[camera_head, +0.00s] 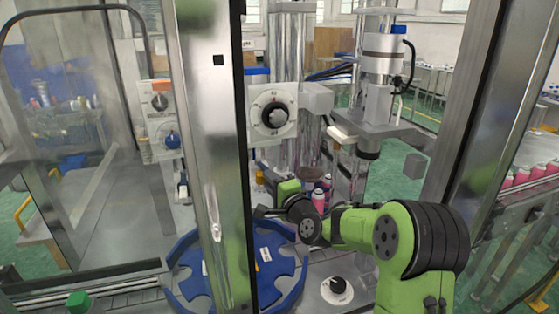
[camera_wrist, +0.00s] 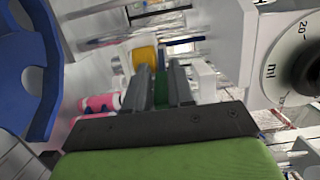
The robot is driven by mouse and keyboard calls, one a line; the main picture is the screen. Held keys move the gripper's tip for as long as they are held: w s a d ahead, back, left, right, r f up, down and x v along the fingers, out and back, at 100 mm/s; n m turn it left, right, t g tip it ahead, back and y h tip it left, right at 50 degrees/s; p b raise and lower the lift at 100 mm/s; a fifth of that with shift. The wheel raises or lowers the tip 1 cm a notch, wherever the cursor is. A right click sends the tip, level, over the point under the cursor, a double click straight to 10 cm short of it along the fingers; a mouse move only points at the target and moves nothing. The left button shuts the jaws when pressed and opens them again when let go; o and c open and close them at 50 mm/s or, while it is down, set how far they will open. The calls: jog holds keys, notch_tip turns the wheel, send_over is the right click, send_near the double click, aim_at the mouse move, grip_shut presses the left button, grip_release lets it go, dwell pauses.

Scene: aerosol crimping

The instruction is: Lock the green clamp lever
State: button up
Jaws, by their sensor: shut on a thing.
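The green clamp lever (camera_wrist: 161,90) shows as a narrow green strip in the wrist view. My gripper (camera_wrist: 161,76) has its two grey fingers closed on either side of it, so it is shut on the lever. In the head view my arm reaches in from the lower right, and its green wrist is among the machine parts. The fingertips and the lever cannot be made out there. The lever's pivot and its exact angle are hidden.
A blue star-shaped carrier ring (camera_head: 265,262) lies left of my wrist; its edge also shows in the wrist view (camera_wrist: 38,75). Pink cans (camera_head: 318,200) stand close behind my arm. A white dial unit (camera_head: 273,112) is above. A metal frame post (camera_head: 212,150) stands in front.

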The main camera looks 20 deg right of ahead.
jog(key=shift+a+f, duration=0.1)
jog(key=shift+s+a+p, duration=0.15)
jog(key=shift+a+p, duration=0.2)
jog(key=shift+a, duration=1)
jog(key=o, duration=0.8)
jog(key=shift+d, duration=0.1)
jog(key=shift+c, duration=0.2)
jog(key=s+b, duration=0.3)
jog(key=s, duration=0.3)
jog(key=shift+s, duration=0.3)
